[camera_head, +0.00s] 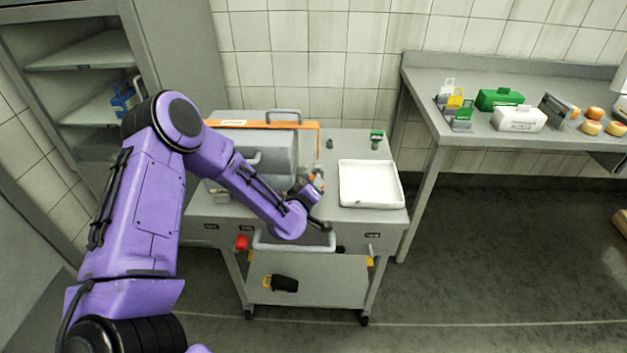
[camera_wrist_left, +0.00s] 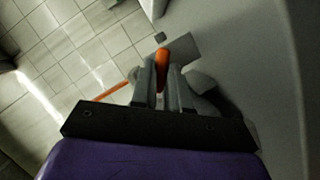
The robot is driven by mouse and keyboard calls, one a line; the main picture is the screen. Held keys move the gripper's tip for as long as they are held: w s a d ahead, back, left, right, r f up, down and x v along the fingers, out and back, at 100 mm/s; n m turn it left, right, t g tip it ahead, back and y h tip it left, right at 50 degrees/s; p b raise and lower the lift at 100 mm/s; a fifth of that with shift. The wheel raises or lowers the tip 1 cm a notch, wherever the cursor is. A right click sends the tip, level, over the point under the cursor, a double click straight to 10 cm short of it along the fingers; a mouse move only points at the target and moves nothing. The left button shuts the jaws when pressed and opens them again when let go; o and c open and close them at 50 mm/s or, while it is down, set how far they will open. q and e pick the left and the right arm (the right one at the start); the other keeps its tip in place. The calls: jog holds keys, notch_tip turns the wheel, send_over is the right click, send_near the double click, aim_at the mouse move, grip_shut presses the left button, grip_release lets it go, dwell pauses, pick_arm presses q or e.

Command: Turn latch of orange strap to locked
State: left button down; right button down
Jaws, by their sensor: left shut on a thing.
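The orange strap (camera_head: 262,124) runs across the top of a grey box (camera_head: 275,158) on the cart and bends down at its right side. My left gripper (camera_head: 312,182) is at the lower right of the box, by the strap's end. In the left wrist view, the jaws (camera_wrist_left: 160,85) are shut on a small orange latch (camera_wrist_left: 162,62), which shows between the fingertips. The strap also shows in the left wrist view (camera_wrist_left: 110,90), left of the fingers. The latch's exact angle cannot be told. My right gripper is not in view.
A white tray (camera_head: 370,184) lies on the cart's right side, close to my gripper. A small green item (camera_head: 376,139) stands behind it. A side table (camera_head: 480,128) at the right holds boxes and cheese wheels. A cabinet (camera_head: 90,60) stands at the left.

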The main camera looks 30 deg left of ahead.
pick_arm(q)
jog(key=m+p, duration=0.1)
jog(key=m+g+y+p, duration=0.1)
jog(key=m+g+p, duration=0.1)
jog(key=m, duration=0.1)
jog(key=shift+d+r+y, duration=0.25)
jog(key=shift+y, duration=0.05)
jog(key=shift+w+d+f+m+g+y+p, duration=0.1)
jog(key=shift+m+g+y+p, duration=0.3)
jog(key=shift+m, duration=0.35)
jog(key=shift+d+f+m+g+y+p, duration=0.1)
jog(key=shift+m+g+y+p, duration=0.35)
jog(key=shift+m, duration=0.3)
jog(key=shift+a, duration=0.1)
jog(key=c, duration=1.1)
grip_release()
jog(key=shift+r, duration=0.1)
jog(key=b+v, duration=0.1)
jog(key=v, duration=0.9)
jog(key=shift+s+d+b, duration=0.2)
jog(key=shift+s+b, duration=0.05)
jog(key=shift+b, duration=0.1)
